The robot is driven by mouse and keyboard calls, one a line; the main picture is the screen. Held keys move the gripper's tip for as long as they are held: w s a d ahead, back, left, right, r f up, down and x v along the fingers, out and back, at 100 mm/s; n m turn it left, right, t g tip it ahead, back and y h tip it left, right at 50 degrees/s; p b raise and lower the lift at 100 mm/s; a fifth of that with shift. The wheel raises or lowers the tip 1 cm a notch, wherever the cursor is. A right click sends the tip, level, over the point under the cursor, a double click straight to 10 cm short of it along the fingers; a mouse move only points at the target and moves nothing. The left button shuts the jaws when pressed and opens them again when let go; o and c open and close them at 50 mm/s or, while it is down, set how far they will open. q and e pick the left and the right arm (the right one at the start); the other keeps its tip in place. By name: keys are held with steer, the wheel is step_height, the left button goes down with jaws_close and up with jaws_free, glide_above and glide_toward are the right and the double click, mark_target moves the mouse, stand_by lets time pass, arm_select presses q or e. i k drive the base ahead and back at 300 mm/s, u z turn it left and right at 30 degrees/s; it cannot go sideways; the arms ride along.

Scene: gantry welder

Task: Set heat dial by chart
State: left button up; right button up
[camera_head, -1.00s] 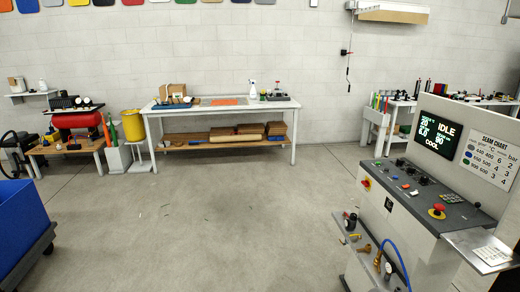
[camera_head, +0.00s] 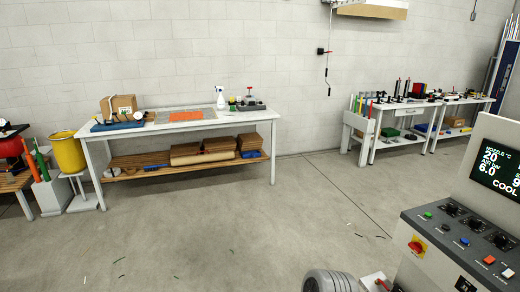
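The grey welder console (camera_head: 440,262) stands at the lower right and is cut off by the right edge. Its sloped panel carries several black dials; one dial (camera_head: 451,209) is at the upper left of the row, another (camera_head: 474,224) is beside it. Which one is the heat dial I cannot read. The dark screen (camera_head: 496,168) shows NOZZLE °C 20, AIR bar 6.0 and COOL, partly cut off. The chart is out of view. Neither of my grippers is in view.
A red rotary switch on a yellow plate (camera_head: 416,247) is on the console's front. A rounded grey part (camera_head: 330,282) shows at the bottom edge, possibly mine. A white workbench (camera_head: 84,131) and yellow bin (camera_head: 67,153) stand at left.

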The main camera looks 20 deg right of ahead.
mark_target(453, 207)
steer(key=z, duration=0.75)
steer(key=i, duration=1.7)
steer(key=z, duration=1.15)
